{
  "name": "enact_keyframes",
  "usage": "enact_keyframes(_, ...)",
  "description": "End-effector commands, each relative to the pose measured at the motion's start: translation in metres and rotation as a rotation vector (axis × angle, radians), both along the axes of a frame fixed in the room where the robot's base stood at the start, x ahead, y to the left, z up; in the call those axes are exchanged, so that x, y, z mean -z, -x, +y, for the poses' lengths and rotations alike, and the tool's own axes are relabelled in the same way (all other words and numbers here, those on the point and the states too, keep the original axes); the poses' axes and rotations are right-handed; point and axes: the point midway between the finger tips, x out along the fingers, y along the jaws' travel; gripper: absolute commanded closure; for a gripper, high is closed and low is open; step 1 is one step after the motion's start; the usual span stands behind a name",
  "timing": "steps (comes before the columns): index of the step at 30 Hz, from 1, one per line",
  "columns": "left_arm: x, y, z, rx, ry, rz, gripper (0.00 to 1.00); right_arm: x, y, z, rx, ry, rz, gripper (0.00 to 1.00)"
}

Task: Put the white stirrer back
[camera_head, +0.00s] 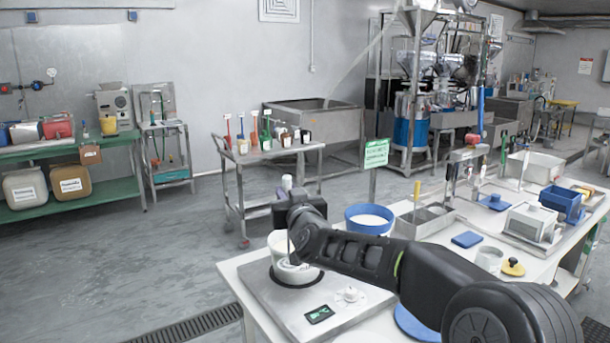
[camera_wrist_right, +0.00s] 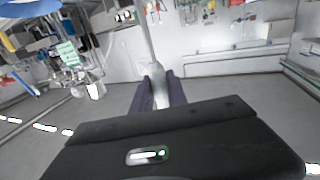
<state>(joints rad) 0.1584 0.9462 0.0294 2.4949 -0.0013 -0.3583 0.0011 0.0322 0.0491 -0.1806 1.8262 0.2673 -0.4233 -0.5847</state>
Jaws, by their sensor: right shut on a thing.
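My right gripper (camera_head: 287,197) is shut on the white stirrer (camera_head: 287,182), whose pale top shows just above the dark gripper body. In the right wrist view, the stirrer's shaft (camera_wrist_right: 146,45) runs up from between the two dark fingers (camera_wrist_right: 160,90). In the head view, the gripper is above a white container (camera_head: 281,243) that stands on a steel scale (camera_head: 312,325) at the near table corner. Whether the stirrer's lower end is inside the container is unclear. My left gripper is not in view.
A blue bowl of white powder (camera_head: 370,218) stands right of the gripper. A steel bin (camera_head: 425,222), a blue pad (camera_head: 467,239) and a steel box (camera_head: 530,223) crowd the table. A trolley (camera_head: 268,156) with several coloured tools stands behind. Floor is clear at left.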

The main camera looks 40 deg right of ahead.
Motion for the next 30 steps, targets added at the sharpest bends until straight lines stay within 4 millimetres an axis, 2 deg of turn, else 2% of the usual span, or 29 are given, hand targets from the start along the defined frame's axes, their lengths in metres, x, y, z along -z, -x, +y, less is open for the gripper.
enact_keyframes(5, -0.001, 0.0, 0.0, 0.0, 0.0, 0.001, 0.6, 0.051, -0.006, 0.042, -0.037, 0.011, 0.014, 1.0)
enact_keyframes(8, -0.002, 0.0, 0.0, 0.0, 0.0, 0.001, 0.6, 0.09, -0.005, 0.074, -0.072, 0.018, 0.017, 1.0)
enact_keyframes(10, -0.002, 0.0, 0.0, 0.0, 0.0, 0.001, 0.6, 0.125, -0.002, 0.103, -0.112, 0.023, 0.02, 1.0)
enact_keyframes(15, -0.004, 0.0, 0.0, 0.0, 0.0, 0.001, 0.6, 0.208, 0.02, 0.174, -0.226, 0.017, 0.015, 1.0)
enact_keyframes(18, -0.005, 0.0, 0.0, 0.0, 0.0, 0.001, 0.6, 0.244, 0.036, 0.205, -0.281, 0.007, 0.009, 1.0)
enact_keyframes(21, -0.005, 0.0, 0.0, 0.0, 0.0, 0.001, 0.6, 0.268, 0.048, 0.224, -0.316, -0.002, 0.001, 1.0)
enact_keyframes(24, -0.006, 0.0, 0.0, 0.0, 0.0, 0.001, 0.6, 0.281, 0.054, 0.234, -0.334, -0.005, -0.005, 1.0)
enact_keyframes(30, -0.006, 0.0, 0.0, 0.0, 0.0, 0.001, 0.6, 0.284, 0.056, 0.237, -0.339, -0.006, -0.01, 1.0)
